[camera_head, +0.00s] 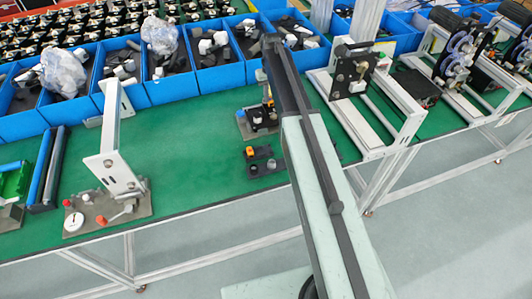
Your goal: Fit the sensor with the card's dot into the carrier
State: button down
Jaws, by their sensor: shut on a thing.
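My arm reaches from the lower right over the green bench. My gripper (267,92) is partly hidden beside the arm's far end and is shut on a small part with an orange bit, perhaps a sensor. It is over or close to a black fixture on a grey plate (242,125); I cannot tell if they touch. I cannot tell which of these is the carrier. No card or dot can be made out.
Blue bins (215,75) with grey and white parts line the back. At left, a tall white bracket (112,150) stands on a plate with a white disc (73,221). Aluminium frames (350,115) stand right of my arm. Green bench (200,165) between is clear.

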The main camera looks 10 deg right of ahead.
aim_at(270, 99)
jog(key=shift+f, duration=0.1)
dwell(0.7)
jog(key=shift+f+b, duration=0.95)
jog(key=shift+f, duration=0.05)
jog(key=shift+f+b, duration=0.35)
jog(key=shift+f+b, duration=0.35)
dwell(0.5)
jog(key=c, duration=1.2)
grip_release()
jog(key=shift+c, duration=0.2)
